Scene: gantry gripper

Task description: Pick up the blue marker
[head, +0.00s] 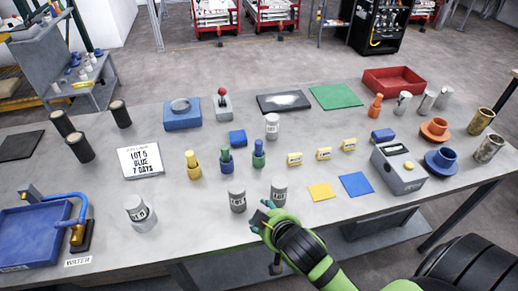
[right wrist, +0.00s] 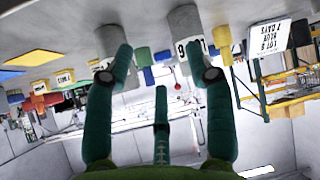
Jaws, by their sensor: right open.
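Three short upright marker-like pieces stand in cup-like bases in the middle of the table in the head view. One is yellow (head: 192,162), the middle one has a blue base (head: 226,164) and a bluish-green top, and the right one (head: 258,154) is green and blue. I cannot tell for certain which is the blue marker. My right gripper (head: 264,218) is at the table's front edge, on the near side of them. In the right wrist view its dark green fingers (right wrist: 163,75) are spread and nothing is between them. My left gripper is in neither view.
Two grey labelled jars (head: 237,197) (head: 279,190) stand between my right gripper and the upright pieces. A third jar (head: 137,209) stands left. A white sign (head: 140,162), yellow and blue squares (head: 356,184) and a grey box (head: 401,168) lie around. Bare tabletop (head: 192,213) shows front left.

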